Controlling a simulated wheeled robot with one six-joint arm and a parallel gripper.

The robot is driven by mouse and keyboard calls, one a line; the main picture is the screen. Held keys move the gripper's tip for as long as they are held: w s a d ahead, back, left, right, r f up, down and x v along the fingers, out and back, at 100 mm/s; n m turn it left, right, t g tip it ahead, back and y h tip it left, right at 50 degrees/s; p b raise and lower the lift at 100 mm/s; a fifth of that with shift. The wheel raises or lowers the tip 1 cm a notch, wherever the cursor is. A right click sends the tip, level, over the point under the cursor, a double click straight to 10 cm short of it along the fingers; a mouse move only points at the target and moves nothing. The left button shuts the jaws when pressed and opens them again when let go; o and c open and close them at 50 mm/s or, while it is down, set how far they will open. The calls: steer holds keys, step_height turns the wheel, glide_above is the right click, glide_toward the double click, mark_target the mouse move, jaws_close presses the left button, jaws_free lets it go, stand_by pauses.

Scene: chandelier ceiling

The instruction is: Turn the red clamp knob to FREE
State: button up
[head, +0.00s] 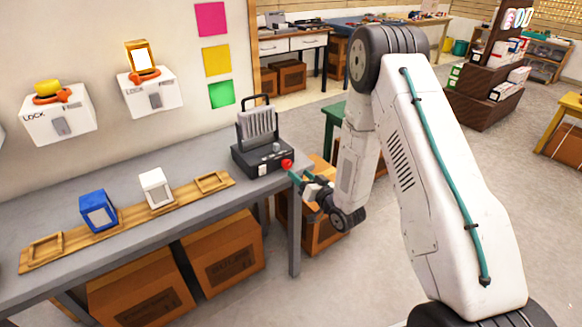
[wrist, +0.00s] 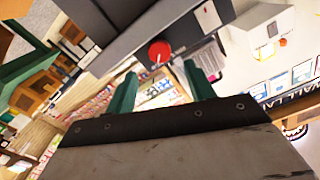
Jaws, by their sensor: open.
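A red round knob (head: 287,164) sticks out from the lower right of a dark bench device (head: 262,157) with a ribbed grey upright part and a handle. The knob also shows in the wrist view (wrist: 159,51), just beyond and between my fingertips. My gripper (head: 294,176) has teal fingers and is close to the knob from the right. In the wrist view my gripper (wrist: 160,84) is open with a gap between the fingers and nothing held. I cannot read any marking at the knob or tell which way it is turned.
The device stands at the right end of a grey bench (head: 215,165). A wooden rack (head: 130,218) on it holds a blue block (head: 98,210) and a white block (head: 155,188). Wall boxes marked LOCK (head: 58,120) (head: 150,92) carry orange clamps. Cardboard boxes (head: 225,255) sit below.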

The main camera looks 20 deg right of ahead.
mark_target(289, 165)
steer(key=x, duration=0.6)
steer(key=shift+w, duration=0.25)
steer(key=c, duration=1)
